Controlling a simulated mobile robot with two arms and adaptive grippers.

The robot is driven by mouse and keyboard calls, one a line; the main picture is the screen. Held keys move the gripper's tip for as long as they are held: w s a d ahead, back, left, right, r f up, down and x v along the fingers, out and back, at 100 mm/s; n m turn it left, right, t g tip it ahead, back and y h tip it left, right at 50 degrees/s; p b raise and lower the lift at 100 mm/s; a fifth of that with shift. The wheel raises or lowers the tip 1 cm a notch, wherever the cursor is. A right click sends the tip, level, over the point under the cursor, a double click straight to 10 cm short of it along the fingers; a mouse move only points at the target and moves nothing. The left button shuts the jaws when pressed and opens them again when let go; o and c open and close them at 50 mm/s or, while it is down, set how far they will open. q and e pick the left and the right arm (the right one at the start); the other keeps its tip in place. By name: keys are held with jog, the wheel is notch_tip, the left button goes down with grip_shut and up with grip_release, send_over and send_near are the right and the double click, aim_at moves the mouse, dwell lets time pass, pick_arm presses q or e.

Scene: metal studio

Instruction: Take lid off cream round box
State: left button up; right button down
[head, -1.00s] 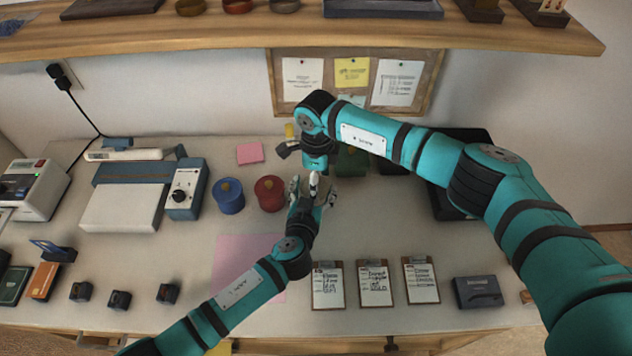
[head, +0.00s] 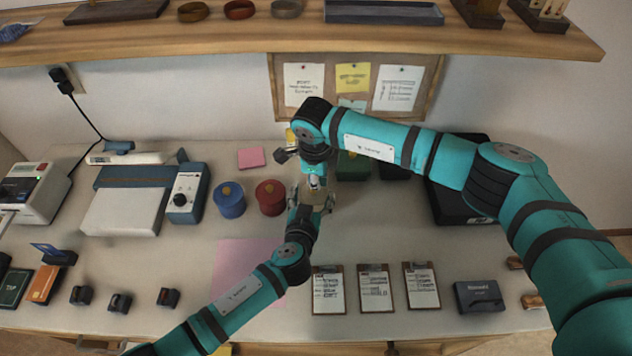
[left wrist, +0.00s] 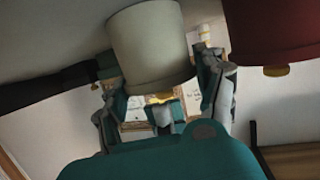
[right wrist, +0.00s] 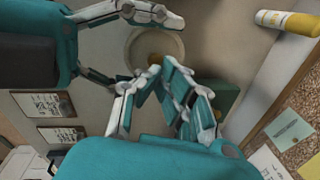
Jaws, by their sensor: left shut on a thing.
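The cream round box (left wrist: 152,50) is between the fingers of my left gripper (left wrist: 165,85) in the left wrist view, which shows the scene upside down. My left gripper is shut on its side. In the right wrist view the cream lid (right wrist: 137,45) with its gold knob (right wrist: 156,60) shows from above. My right gripper (right wrist: 158,72) is over the lid, its fingertips close together beside the knob. I cannot tell whether they grip it. In the head view the grippers hide most of the box.
A blue round box (head: 229,199) and a red one (head: 270,196) stand just left of the grippers. A green box (head: 352,166) is close behind on the right. Clipboards (head: 375,288) lie in front.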

pick_arm(q)
jog(key=shift+f, duration=0.1)
pick_arm(e)
jog(key=shift+a+f, duration=0.1)
jog(key=shift+r+g, duration=0.6)
jog(key=shift+g, duration=0.2)
jog(key=c, duration=2)
grip_release()
jog(key=o, duration=0.4)
jog(key=shift+o, duration=0.2)
notch_tip(320, 180, up, 8)
